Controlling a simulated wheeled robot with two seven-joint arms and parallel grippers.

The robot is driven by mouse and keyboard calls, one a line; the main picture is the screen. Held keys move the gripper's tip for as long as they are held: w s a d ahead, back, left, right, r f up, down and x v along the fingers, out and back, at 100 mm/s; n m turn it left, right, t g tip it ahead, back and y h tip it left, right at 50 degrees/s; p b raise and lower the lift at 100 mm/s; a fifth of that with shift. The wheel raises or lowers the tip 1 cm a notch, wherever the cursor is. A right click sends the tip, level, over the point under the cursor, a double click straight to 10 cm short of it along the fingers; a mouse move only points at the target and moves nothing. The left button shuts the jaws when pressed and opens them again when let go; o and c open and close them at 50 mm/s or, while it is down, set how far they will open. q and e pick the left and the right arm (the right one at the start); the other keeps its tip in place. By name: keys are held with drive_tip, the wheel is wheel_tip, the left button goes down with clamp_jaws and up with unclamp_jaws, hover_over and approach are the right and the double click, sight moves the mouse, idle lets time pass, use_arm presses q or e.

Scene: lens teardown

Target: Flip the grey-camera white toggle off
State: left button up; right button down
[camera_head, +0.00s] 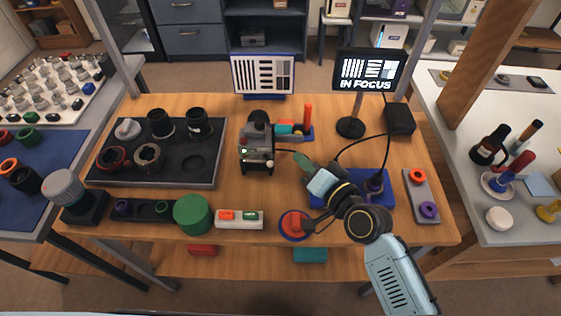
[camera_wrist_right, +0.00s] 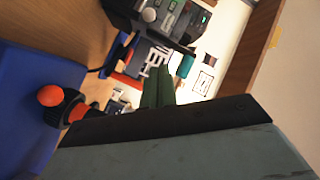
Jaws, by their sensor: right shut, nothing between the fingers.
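The grey camera (camera_head: 257,141) stands upright near the middle of the wooden table, with a small green light on its left side. A small pale spot, possibly the white toggle (camera_head: 269,163), shows low on its front right; its position is too small to tell. In the right wrist view the camera (camera_wrist_right: 165,18) is at the top, with a lit green patch and pale controls. My right gripper (camera_head: 300,160) is shut and empty, with green fingertips just right of the camera and apart from it. Its fingers show in the wrist view (camera_wrist_right: 155,88). My left gripper is out of view.
A dark tray (camera_head: 205,178) with lens parts lies left. A green cylinder (camera_head: 193,214), a white switch strip (camera_head: 239,226) and a red-topped round base (camera_head: 293,224) line the front. A blue base (camera_head: 378,199) lies under my right arm. An "IN FOCUS" monitor (camera_head: 368,71) stands behind.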

sight(269, 161)
drive_tip(key=shift+w+a+f+b, duration=0.15)
drive_tip(key=shift+w+a+f, duration=0.3)
drive_tip(key=shift+a, duration=0.45)
drive_tip(key=shift+w+a+f+b, duration=0.2)
drive_tip(key=shift+w+a+f, duration=0.1)
drive_tip(key=shift+a+f, duration=0.45)
drive_tip(key=shift+w+a+f+b, duration=0.15)
drive_tip(key=shift+w+a+f, duration=0.25)
drive_tip(key=shift+a, duration=0.6)
